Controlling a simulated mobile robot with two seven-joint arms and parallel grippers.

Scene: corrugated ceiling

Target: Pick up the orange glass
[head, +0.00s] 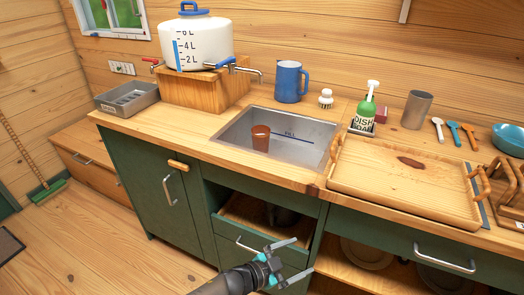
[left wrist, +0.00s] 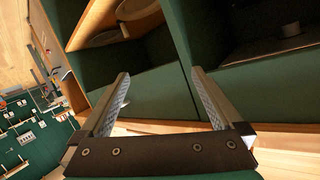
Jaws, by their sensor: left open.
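The orange glass (head: 261,138) is a small reddish-orange tumbler inside the metal sink basin (head: 310,155). It stands near the basin's left side. My left gripper (head: 292,262) is in front of the cabinet, below the counter and below the sink, well apart from the glass. Its two fingers are spread with nothing between them. In the left wrist view the open fingers (left wrist: 160,105) face the green cabinet and its open shelves. The glass does not show in that view. My right gripper is not in view.
A wooden tray (head: 380,195) lies right of the sink. A soap bottle (head: 365,108), a blue mug (head: 290,82) and a brush (head: 326,98) stand around the basin. A white water tank (head: 196,40) stands on a wooden block at the left. An open drawer (head: 255,232) juts out under the sink.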

